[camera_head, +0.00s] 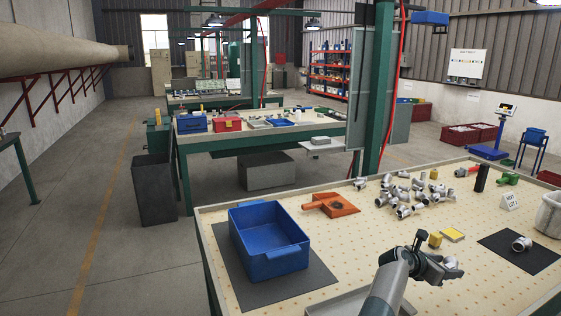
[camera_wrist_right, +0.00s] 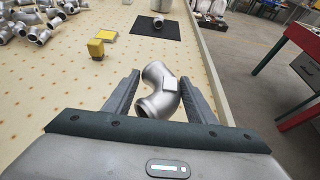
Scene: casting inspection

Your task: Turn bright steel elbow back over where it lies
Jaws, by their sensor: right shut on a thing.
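I cannot tell whether the elbow touches the table. My left gripper is not in view.
Several loose fittings (camera_head: 405,195) are heaped behind. A yellow block (camera_head: 435,239) and yellow pad (camera_head: 453,234) lie close by. A dark mat (camera_head: 540,262) with another fitting (camera_head: 521,243) is to the right. A blue bin (camera_head: 268,265) and orange tool (camera_head: 332,204) are left.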

